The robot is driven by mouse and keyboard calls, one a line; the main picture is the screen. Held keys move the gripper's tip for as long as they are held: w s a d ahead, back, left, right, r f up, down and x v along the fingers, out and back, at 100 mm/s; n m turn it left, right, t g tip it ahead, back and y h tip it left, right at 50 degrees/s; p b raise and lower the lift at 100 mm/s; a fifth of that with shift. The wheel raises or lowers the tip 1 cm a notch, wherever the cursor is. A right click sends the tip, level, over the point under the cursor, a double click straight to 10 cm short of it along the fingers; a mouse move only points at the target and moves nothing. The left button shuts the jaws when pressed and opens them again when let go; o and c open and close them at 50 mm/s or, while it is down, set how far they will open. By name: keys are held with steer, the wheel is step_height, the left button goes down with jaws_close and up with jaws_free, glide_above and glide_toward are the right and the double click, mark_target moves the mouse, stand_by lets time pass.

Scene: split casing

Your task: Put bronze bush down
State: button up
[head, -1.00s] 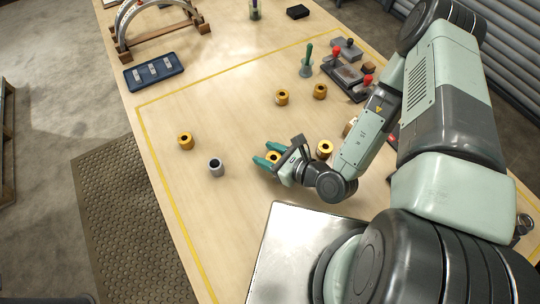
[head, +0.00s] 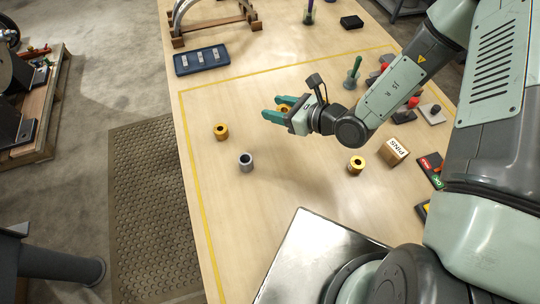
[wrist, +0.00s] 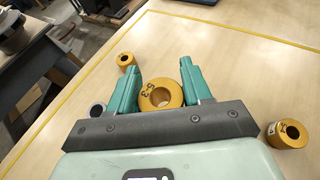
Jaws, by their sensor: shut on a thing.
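My gripper (head: 279,109) is shut on a bronze bush (head: 283,108), a short ring with a dark bore. In the wrist view the held bush (wrist: 151,103) sits between the two teal fingers (wrist: 160,84) and its top face carries dark lettering. It seems to be held above the table, with a soft shadow on the wood below. Another bronze bush (head: 221,132) stands at the left of the table, and one more (head: 357,165) stands at the right. A grey bush (head: 246,162) stands below the left bronze one. My arm hides part of the table behind it.
A yellow line (head: 186,150) borders the work area. A blue tray (head: 201,60) and an arched stand (head: 212,18) are at the back. A box marked PINS (head: 393,151) and red-knobbed fixtures (head: 413,102) are at the right. The wood between the grey bush and the right bush is clear.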

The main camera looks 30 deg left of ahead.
glide_above(275, 134)
steer(key=shift+g, duration=0.3)
step_height(275, 134, down, 5)
steer(key=shift+r, duration=0.1)
steer(key=shift+f, duration=2.5)
steer(key=o, duration=1.3)
steer(key=shift+f, duration=0.15)
steer(key=shift+r, duration=0.2)
steer(key=v, duration=1.2)
